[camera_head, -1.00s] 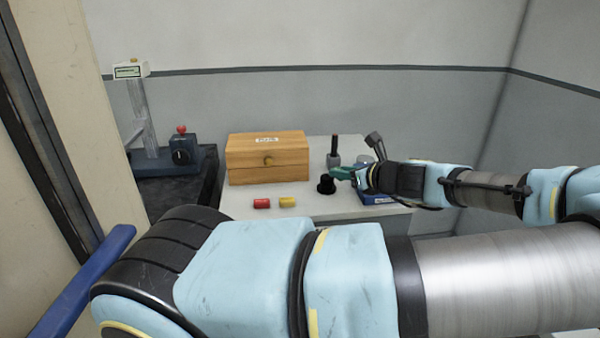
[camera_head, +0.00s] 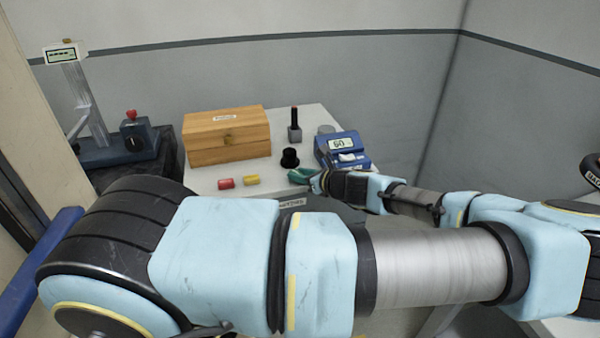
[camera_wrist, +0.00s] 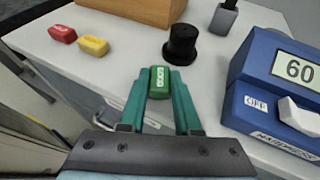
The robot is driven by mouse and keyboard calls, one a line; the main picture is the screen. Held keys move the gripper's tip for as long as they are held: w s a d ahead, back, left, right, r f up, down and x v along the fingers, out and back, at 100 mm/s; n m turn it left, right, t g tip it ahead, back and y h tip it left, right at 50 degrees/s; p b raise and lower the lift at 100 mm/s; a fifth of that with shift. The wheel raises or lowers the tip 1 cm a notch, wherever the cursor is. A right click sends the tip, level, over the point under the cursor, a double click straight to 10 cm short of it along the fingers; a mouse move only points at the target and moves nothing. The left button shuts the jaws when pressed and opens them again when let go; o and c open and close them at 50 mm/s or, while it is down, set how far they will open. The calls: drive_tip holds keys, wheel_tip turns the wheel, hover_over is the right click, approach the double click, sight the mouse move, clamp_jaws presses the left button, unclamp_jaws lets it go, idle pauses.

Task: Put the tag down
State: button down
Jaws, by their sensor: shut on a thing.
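A small green tag (camera_wrist: 159,82) with white lettering is pinched between the green fingertips of my gripper (camera_wrist: 160,86) in the wrist view. In the head view my gripper (camera_head: 300,176) is at the front part of the light table (camera_head: 208,182), in front of a black round stand (camera_head: 290,158). I cannot tell whether the tag touches the tabletop. A red tag (camera_wrist: 62,34) and a yellow tag (camera_wrist: 93,46) lie on the table to the left, apart from my gripper.
A blue hardness tester (camera_head: 335,147) reading 60 stands close on the right. A wooden box (camera_head: 227,137) is behind the loose tags. A grey block with a black post (camera_head: 294,130) stands farther back. Bare tabletop lies between the yellow tag and my gripper.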

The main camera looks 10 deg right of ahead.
drive_tip(key=shift+f, duration=0.15)
drive_tip(key=c, duration=0.6)
unclamp_jaws()
